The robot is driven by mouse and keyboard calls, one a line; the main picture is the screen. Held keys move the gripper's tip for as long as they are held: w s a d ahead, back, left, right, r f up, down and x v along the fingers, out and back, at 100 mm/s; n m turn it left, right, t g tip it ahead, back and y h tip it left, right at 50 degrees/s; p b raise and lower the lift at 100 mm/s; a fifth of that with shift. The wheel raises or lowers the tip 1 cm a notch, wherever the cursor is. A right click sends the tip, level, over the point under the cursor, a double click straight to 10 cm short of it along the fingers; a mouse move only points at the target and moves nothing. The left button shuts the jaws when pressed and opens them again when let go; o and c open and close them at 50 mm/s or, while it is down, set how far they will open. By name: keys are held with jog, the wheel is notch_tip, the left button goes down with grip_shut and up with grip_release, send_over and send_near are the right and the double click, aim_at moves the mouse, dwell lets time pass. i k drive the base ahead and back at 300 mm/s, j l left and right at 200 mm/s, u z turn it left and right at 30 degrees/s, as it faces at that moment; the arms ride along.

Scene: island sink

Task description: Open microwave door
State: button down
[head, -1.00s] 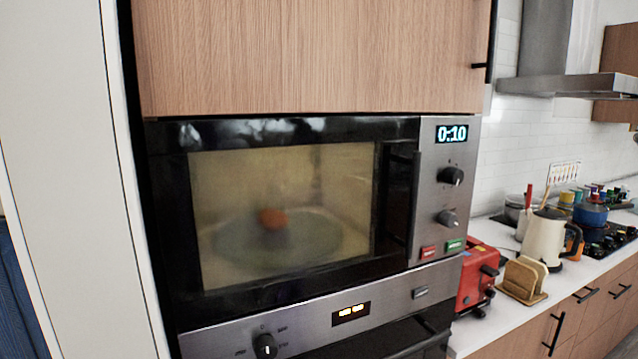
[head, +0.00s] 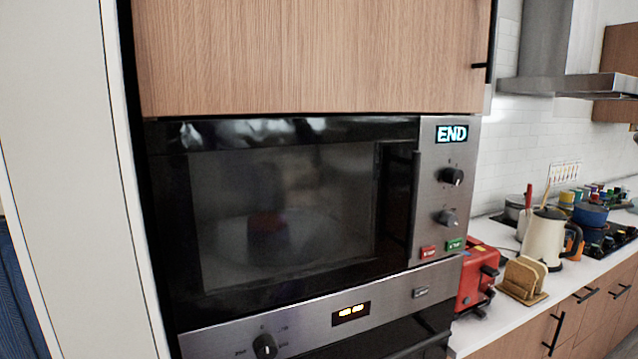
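The microwave (head: 440,235) is built into the cabinet, with a steel control strip on its right. Its dark glass door (head: 290,280) is shut. A black vertical handle (head: 415,205) runs along the door's right side. The display (head: 452,134) reads END. The inside is dark, and a dim reddish thing (head: 267,224) shows faintly through the glass. A red button (head: 428,251) and a green button (head: 455,244) sit below two knobs. My gripper is not in view.
A wooden cabinet (head: 310,55) is above, and an oven panel (head: 390,299) is below. A red toaster (head: 476,275), a bread holder (head: 524,280) and a cream kettle (head: 543,238) stand on the counter at the right. A white panel (head: 65,150) borders the left.

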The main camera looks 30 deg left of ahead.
aim_at(396, 162)
jog(key=u, duration=1.45)
jog(key=k+l+z, duration=0.3)
jog(key=i+l, duration=0.05)
jog(key=i, duration=0.05)
